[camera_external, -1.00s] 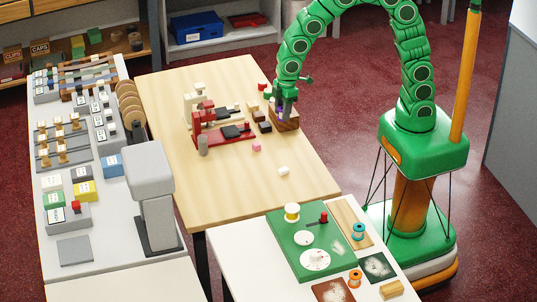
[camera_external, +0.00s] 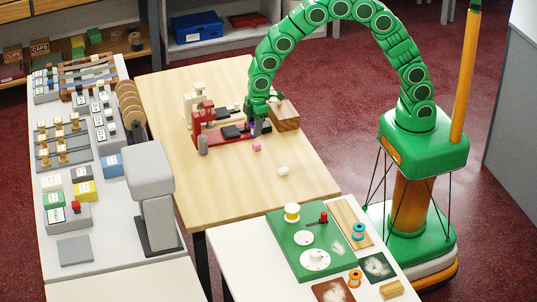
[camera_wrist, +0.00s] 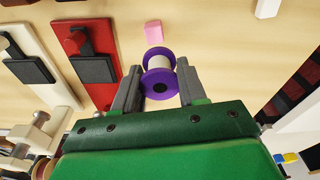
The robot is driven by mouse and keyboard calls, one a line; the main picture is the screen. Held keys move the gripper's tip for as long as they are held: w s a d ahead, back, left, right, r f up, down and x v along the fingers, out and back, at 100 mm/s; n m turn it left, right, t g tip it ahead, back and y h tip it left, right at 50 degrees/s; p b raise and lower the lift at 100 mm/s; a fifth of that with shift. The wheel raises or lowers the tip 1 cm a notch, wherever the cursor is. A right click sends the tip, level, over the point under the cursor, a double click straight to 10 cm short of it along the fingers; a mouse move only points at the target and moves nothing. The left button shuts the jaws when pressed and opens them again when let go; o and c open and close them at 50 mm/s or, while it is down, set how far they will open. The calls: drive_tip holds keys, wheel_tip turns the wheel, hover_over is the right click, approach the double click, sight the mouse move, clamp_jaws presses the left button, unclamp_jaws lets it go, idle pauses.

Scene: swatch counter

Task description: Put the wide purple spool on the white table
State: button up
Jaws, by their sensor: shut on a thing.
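The purple spool (camera_wrist: 158,78) has wide purple flanges and a white middle. My gripper (camera_wrist: 158,66) is shut on it, with one finger on each side, in the wrist view. In the external view my gripper (camera_external: 257,124) is over the wooden table, beside the red device, and only a little purple shows by the fingers. The white table (camera_external: 226,243) stands at the front, with a green board (camera_external: 285,240) and several small items on it.
The wooden table (camera_external: 240,190) holds a red device (camera_external: 230,139), a cream device (camera_external: 190,103), a brown wooden block (camera_external: 286,117), a pink block (camera_external: 256,147) and a white block (camera_external: 283,171).

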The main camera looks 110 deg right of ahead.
sight(244, 152)
drive_tip(key=shift+w+d+f, duration=0.15)
drive_tip(key=shift+w+f, duration=0.7)
drive_tip(key=shift+f, duration=0.15)
drive_tip(key=shift+w+d+f, duration=0.1)
drive_tip(key=shift+w+f, duration=0.75)
drive_tip(key=shift+f, duration=0.15)
drive_tip(key=shift+w+f, duration=0.1)
drive_tip(key=shift+f, duration=1.55)
drive_tip(key=shift+f, duration=0.1)
drive_tip(key=o, duration=1)
drive_tip(key=shift+o, duration=0.2)
